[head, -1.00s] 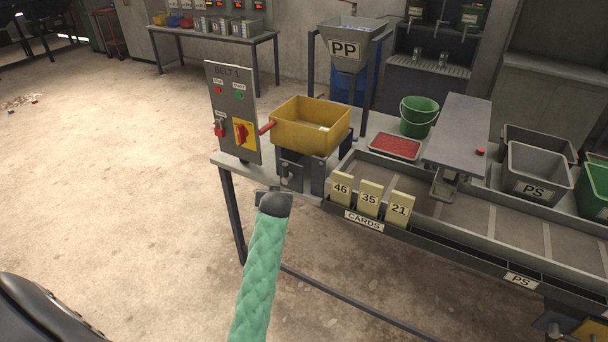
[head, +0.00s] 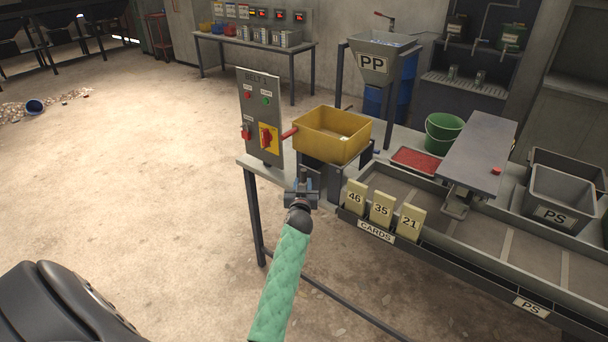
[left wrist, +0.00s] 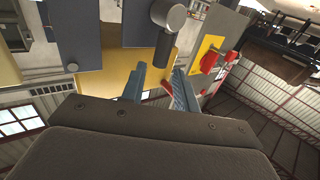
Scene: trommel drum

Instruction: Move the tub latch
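The yellow tub (head: 332,134) sits on a dark stand at the left end of the bench, with a red handle (head: 290,132) on its left. The latch, a dark grey knob with a short stub (left wrist: 163,48), shows in the left wrist view just beyond my fingertips. In the head view it is small and partly hidden at the stand's front (head: 302,174). My left gripper (head: 301,190) is in front of the stand; in the left wrist view its blue-grey fingers (left wrist: 161,80) are apart, with the stub's end near the gap. Contact cannot be told. My right gripper is not in view.
The BELT 1 panel (head: 259,115) stands left of the tub. Number cards (head: 382,208) stand in a rack right of my gripper. A red tray (head: 415,160), green bucket (head: 443,132) and grey plate (head: 478,152) are further right.

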